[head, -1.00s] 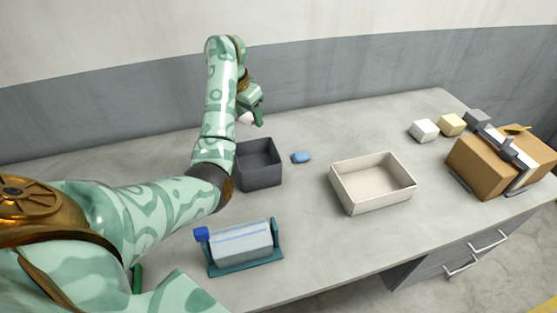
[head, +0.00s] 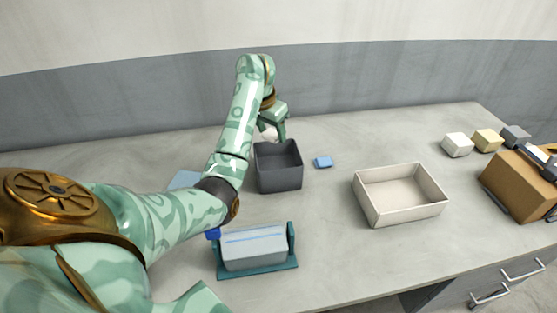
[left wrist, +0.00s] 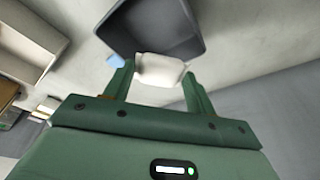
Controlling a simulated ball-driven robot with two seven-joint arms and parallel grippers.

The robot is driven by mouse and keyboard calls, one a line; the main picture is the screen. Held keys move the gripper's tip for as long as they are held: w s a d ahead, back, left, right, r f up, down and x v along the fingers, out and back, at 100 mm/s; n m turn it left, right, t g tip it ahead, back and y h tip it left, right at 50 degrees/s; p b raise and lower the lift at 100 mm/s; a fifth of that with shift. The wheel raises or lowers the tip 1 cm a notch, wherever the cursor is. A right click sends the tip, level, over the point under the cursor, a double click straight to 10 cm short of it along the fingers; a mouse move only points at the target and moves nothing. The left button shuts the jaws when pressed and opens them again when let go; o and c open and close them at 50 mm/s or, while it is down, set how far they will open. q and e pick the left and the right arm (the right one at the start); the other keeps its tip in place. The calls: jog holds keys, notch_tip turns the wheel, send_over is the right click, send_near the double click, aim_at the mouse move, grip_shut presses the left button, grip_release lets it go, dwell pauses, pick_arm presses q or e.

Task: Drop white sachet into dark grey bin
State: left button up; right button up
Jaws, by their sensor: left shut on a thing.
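The dark grey bin (head: 279,178) stands open on the table, left of centre in the head view. It also shows at the top of the left wrist view (left wrist: 190,42). My left gripper (head: 274,134) is just above the bin's far rim, pointing down. It is shut on the white sachet (left wrist: 158,70), which sits between both fingers in the left wrist view. There the sachet overlaps the bin's rim; I cannot tell whether it is over the opening. In the head view the sachet is mostly hidden by the gripper. My right gripper is out of view.
A small blue item (head: 323,162) lies right of the bin. A cream tray (head: 399,214) stands further right. A teal stand with a pale grey body (head: 255,250) is in front. Several small blocks (head: 457,145) and a cardboard box (head: 518,187) are at the right.

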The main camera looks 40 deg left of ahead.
pick_arm(q)
jog(key=o, duration=1)
jog(key=shift+o, duration=0.2)
jog(key=shift+r, duration=0.15)
jog(key=p+v, duration=1.1)
jog(key=v, duration=0.5)
jog(key=shift+p, duration=0.35)
jog(key=shift+s, duration=0.15)
